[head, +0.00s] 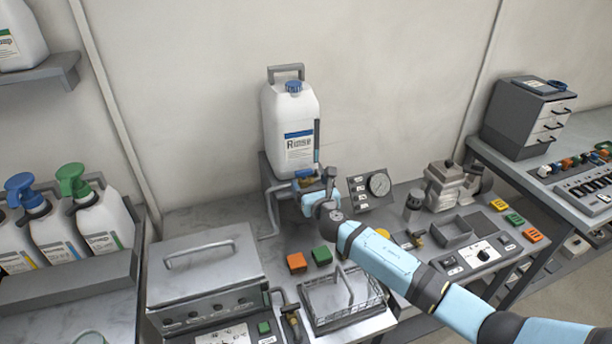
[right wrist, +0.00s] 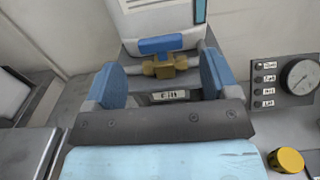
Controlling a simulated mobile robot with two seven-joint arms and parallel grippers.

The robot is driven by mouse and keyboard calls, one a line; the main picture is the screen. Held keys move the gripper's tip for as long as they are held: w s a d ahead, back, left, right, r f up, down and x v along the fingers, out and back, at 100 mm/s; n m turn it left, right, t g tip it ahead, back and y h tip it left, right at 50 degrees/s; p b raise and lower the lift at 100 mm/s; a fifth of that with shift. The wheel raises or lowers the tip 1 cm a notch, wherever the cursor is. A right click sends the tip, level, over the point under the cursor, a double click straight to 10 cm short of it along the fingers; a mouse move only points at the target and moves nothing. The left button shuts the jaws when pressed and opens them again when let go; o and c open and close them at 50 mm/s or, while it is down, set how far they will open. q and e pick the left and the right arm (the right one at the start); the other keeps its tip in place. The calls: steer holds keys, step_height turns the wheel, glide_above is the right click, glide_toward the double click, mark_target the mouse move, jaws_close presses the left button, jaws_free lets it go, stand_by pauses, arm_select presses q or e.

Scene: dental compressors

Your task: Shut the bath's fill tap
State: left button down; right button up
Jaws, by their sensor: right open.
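The fill tap has a brass body and a blue lever (right wrist: 160,45), with a label reading "Fill" (right wrist: 170,96) below it. In the right wrist view the lever lies crosswise, roughly in line with the brass body. In the head view the tap (head: 303,174) sits below the white rinse bottle, partly hidden by my gripper. My right gripper (right wrist: 162,78) is open, its blue-padded fingers on either side of the tap with gaps to both. It also shows in the head view (head: 314,192). The lidded metal bath (head: 205,262) stands at the left. My left gripper is out of view.
The rinse bottle (head: 291,125) stands above the tap. A pressure gauge (head: 379,184) is to its right. A wire basket (head: 342,300) and orange (head: 297,262) and green (head: 322,255) blocks are in front. Another tap (head: 291,316) is by the bath.

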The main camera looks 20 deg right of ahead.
mark_target(304, 174)
steer(key=w, duration=0.3)
steer(key=shift+w, duration=0.25)
steer(key=shift+w+a, duration=0.1)
steer(key=shift+w, duration=0.25)
steer(key=shift+c, duration=0.5)
steer(key=c, duration=0.8)
